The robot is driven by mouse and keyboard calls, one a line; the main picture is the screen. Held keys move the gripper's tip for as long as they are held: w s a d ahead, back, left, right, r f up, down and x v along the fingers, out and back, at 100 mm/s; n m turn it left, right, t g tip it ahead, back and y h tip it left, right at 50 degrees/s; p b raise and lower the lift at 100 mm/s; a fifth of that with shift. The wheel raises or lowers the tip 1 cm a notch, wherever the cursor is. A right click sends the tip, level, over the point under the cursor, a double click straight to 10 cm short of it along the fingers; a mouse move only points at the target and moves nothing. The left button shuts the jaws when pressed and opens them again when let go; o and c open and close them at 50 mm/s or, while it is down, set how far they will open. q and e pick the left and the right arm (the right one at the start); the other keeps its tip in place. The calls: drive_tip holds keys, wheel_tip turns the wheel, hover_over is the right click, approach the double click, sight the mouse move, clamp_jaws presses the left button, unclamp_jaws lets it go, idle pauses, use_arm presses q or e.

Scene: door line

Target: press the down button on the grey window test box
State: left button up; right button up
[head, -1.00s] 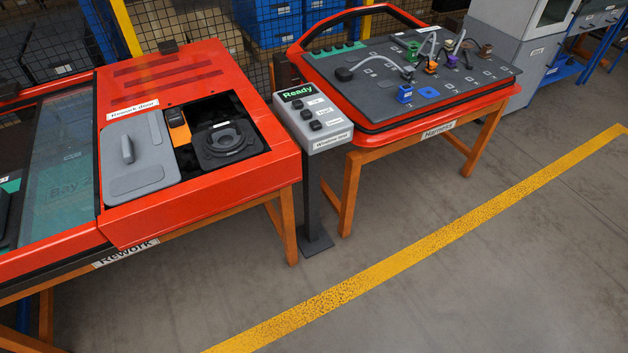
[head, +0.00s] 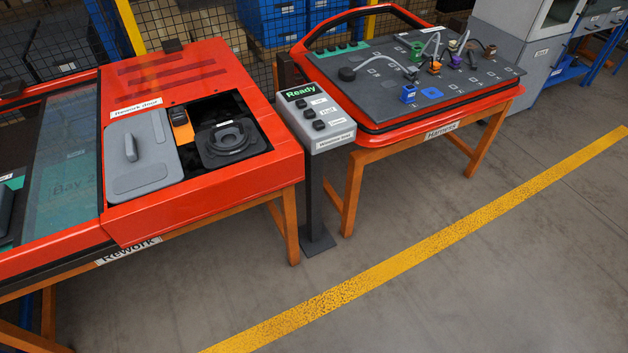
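The grey window test box (head: 316,119) stands on a dark post between the two red doors. Its small screen (head: 300,91) reads "Ready" in green. Below the screen are three dark buttons in a slanting row, each with a small label. The lowest button (head: 318,125) is nearest the front edge; its label is too small to read surely. No gripper is in view in the head view, and nothing touches the box.
The red rework door (head: 230,193) on an orange stand is left of the box. The harness door panel (head: 455,85) with cables and coloured connectors is to the right. Open floor (head: 420,270) with a yellow line (head: 350,288) lies in front. A mesh fence stands behind.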

clamp_jaws()
drive_tip(key=shift+a, duration=0.1)
idle(0.8)
